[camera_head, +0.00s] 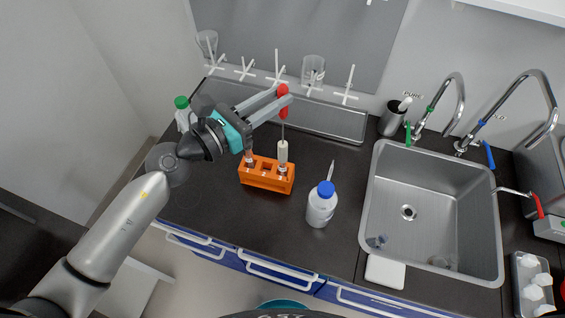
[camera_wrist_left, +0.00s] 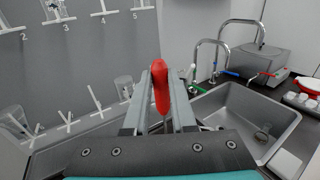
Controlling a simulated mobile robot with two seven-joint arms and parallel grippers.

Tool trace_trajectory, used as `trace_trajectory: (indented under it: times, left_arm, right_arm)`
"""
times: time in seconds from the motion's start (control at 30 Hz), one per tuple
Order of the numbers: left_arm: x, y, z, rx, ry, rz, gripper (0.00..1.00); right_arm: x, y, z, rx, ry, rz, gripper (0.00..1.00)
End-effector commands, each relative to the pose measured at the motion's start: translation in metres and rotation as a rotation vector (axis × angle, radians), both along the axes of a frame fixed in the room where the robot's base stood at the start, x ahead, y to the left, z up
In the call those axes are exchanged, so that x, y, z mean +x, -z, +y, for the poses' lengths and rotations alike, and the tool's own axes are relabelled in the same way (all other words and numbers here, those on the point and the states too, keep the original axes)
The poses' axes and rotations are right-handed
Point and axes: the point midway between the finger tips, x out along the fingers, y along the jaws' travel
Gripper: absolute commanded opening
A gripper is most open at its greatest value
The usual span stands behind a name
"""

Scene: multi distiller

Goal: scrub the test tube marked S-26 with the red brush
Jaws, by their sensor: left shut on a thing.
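My left gripper (camera_head: 283,98) is shut on the red handle of the brush (camera_head: 283,90), above the orange rack. The red handle also shows between the fingers in the left wrist view (camera_wrist_left: 161,85). The brush hangs upright, with its pale bristle head (camera_head: 283,151) just over the right part of the orange test tube rack (camera_head: 266,185). Tubes (camera_head: 282,169) stand in the rack at its left and right. I cannot tell whether the bristles are inside the right tube's mouth or just above it. The S-26 marking is too small to read. My right gripper is not in view.
A white bottle with a blue cap (camera_head: 320,207) stands right of the rack. A steel sink (camera_head: 408,210) with taps lies further right. A wall rack with pegs and glassware (camera_head: 313,70) is behind. A green-capped bottle (camera_head: 182,112) stands behind my left arm. The counter front is clear.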

Motion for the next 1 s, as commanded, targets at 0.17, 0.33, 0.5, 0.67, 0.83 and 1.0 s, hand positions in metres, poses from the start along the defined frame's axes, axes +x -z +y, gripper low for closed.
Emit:
trace_trajectory:
  times: [0.17, 0.33, 0.5, 0.67, 0.83, 1.0]
  left_arm:
    - [0.0, -0.023, 0.0, 0.0, 0.0, 0.0, 0.0]
    - [0.0, -0.039, 0.0, 0.0, 0.0, 0.0, 0.0]
    - [0.0, -0.055, 0.0, 0.0, 0.001, -0.001, 0.0]
    - [0.0, -0.066, 0.0, 0.001, 0.0, -0.001, 0.0]
    - [0.0, -0.065, 0.0, 0.0, 0.0, 0.0, 0.0]
    - [0.0, -0.065, 0.0, 0.0, 0.0, 0.0, 0.0]
  right_arm:
    - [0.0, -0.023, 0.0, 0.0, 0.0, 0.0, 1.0]
    - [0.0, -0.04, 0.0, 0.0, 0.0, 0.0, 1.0]
    - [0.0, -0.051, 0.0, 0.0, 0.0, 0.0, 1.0]
    - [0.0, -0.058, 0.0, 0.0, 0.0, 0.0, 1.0]
    - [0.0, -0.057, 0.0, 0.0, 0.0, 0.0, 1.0]
    - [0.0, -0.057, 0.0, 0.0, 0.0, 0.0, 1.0]
